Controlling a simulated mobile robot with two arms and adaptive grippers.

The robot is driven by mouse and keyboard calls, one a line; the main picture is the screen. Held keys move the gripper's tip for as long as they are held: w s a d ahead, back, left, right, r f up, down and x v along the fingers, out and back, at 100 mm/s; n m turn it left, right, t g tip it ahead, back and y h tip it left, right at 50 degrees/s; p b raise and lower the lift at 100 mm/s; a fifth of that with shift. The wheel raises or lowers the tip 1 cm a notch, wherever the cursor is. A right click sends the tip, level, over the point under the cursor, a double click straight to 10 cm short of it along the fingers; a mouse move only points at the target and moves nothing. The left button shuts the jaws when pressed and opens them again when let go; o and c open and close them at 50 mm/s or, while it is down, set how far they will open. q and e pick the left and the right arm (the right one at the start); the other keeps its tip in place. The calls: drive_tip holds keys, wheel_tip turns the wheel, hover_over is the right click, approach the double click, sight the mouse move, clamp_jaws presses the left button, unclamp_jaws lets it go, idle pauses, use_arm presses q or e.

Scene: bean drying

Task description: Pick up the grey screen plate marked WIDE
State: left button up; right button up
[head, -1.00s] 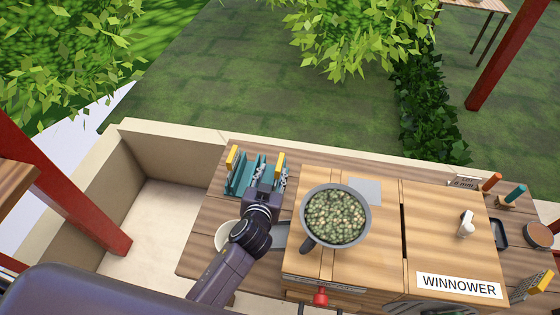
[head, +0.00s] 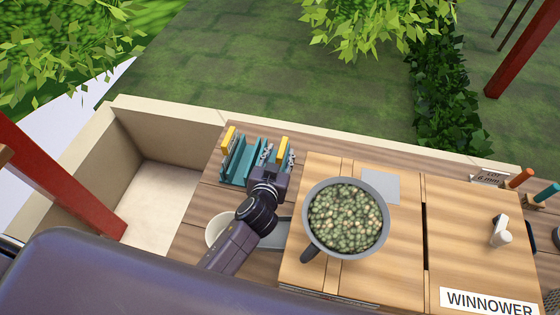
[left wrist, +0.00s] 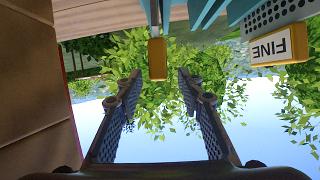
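A teal rack (head: 238,165) stands at the back left of the table with two yellow-tabbed plates in it. The left yellow tab (head: 229,138) and the right yellow tab (head: 282,149) stick up; no WIDE marking is readable. In the left wrist view, a perforated grey plate (left wrist: 268,17) has a yellow tab marked FINE (left wrist: 280,46), to the right of my fingers. Another yellow tab (left wrist: 157,60), its marking unseen, shows between and beyond the fingertips. My left gripper (head: 278,157) is open and empty at the rack's right front; it also shows in the left wrist view (left wrist: 160,78). My right gripper is out of view.
A grey pan of beans (head: 346,218) sits on the wooden winnower (head: 410,250), right of my left arm. A flat grey square (head: 380,187) lies behind it. A white bowl (head: 220,230) is left of my arm. A low wall (head: 330,145) runs behind.

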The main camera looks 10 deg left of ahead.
use_arm(q)
drive_tip(key=shift+f+b, duration=0.35)
drive_tip(key=shift+f, duration=0.4)
drive_tip(key=shift+w+f, duration=0.15)
drive_tip(key=shift+w, duration=0.3)
drive_tip(key=shift+x, duration=3.5)
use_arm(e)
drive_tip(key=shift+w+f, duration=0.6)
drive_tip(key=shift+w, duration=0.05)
use_arm(q)
drive_tip(key=shift+f, duration=0.1)
clamp_jaws()
drive_tip(key=shift+r, duration=0.2)
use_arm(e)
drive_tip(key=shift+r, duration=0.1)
